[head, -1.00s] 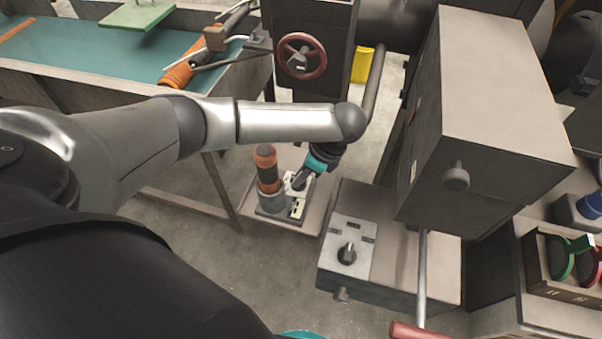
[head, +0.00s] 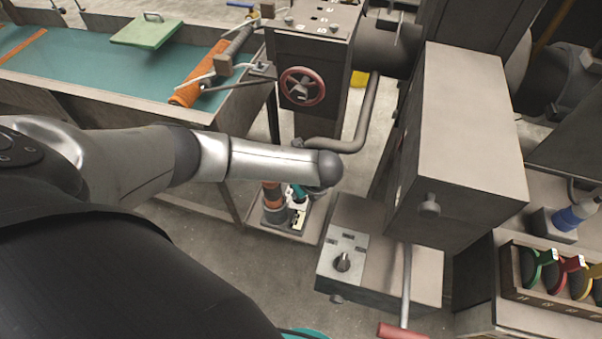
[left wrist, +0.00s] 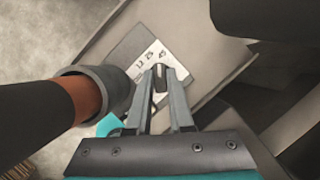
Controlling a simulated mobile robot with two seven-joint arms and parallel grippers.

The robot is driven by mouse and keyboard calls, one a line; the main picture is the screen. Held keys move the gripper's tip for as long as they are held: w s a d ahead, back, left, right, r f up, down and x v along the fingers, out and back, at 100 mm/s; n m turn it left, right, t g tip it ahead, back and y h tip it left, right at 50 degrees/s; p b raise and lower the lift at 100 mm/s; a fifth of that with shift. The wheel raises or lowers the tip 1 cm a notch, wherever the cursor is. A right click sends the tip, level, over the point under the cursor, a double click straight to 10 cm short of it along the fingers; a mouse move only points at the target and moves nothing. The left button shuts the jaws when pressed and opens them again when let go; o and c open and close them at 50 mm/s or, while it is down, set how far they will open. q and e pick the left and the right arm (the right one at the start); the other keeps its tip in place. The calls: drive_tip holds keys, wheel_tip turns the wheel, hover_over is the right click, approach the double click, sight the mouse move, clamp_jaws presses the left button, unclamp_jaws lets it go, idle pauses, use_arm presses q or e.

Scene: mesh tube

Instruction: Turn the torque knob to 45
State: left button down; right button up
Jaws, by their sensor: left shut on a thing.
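The torque knob (left wrist: 160,82) is a small dark knob on a white dial plate (left wrist: 176,68) with printed numbers. The marks near it seem to read 12, 25 and 45, but they are small. My left gripper (left wrist: 160,76) is shut on the knob, one grey finger on each side. Which mark the knob points to is hard to tell. In the head view the dial unit (head: 299,216) sits low on a pale base, and my forearm hides much of my left gripper. My right gripper is not in view.
An orange and black cylinder (left wrist: 78,98) stands close left of the fingers. A grey box with a dark knob (head: 340,262) is right of the unit. A large cabinet (head: 465,130) stands behind it. A green-topped bench (head: 90,75) is at the back left.

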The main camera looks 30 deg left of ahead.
use_arm(q)
drive_tip(key=shift+s+m+t+h+p, duration=0.1)
drive_tip(key=shift+m+t+h+p, duration=0.2)
drive_tip(key=shift+m+p, duration=0.6)
drive_tip(key=shift+s+m+t+h+p, duration=0.1)
drive_tip(key=shift+m+t+h+p, duration=0.3)
drive_tip(key=shift+m, duration=0.9)
drive_tip(key=c, duration=0.8)
unclamp_jaws()
drive_tip(key=shift+w, duration=0.1)
drive_tip(key=shift+r, duration=0.1)
drive_tip(key=p+v, duration=0.3)
drive_tip(key=v, duration=1.2)
drive_tip(key=shift+d+p, duration=0.15)
drive_tip(key=shift+p, duration=0.15)
